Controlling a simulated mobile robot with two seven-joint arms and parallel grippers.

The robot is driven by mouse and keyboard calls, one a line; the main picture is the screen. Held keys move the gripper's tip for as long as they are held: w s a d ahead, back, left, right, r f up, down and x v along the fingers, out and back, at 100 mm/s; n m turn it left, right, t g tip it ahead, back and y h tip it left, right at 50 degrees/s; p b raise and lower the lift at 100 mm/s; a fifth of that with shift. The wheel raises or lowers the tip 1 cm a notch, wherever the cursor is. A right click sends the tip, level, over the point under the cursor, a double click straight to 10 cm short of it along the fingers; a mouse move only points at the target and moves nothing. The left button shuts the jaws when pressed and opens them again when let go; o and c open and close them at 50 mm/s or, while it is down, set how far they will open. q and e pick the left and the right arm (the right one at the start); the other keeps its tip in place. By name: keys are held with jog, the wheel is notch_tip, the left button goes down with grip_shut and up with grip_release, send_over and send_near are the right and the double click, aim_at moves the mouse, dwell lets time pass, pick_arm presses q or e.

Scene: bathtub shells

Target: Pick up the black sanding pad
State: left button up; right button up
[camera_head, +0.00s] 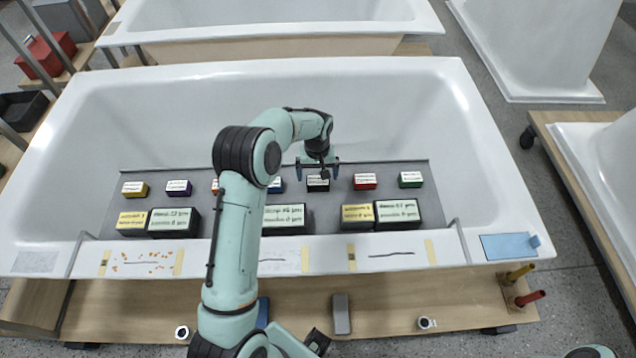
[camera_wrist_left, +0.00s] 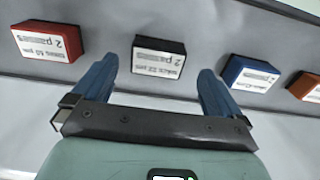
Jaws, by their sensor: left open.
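The black sanding pad (camera_head: 318,184) is a small dark block with a white label, in the back row on the grey mat inside the near bathtub. In the left wrist view the black sanding pad (camera_wrist_left: 158,52) lies ahead of the fingers, roughly centred across the gap. My left gripper (camera_head: 319,164) is open and empty above it, with the pad apart from the fingers. The blue fingers of my left gripper (camera_wrist_left: 153,82) are spread on either side of that gap. My right gripper cannot be made out.
A red pad (camera_head: 365,181) and a blue pad (camera_head: 275,186) flank the black one. A green pad (camera_head: 410,179) stands further right. Larger labelled blocks, such as a black one (camera_head: 397,214), form the front row. The tub rim (camera_head: 380,258) runs along the near side.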

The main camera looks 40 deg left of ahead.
aim_at(318, 180)
pick_arm(q)
jog(key=f, duration=0.5)
jog(key=shift+w+a+f+p, duration=0.1)
jog(key=shift+w+f+p, duration=0.1)
jog(key=shift+w+p, duration=0.1)
jog(key=c, duration=0.9)
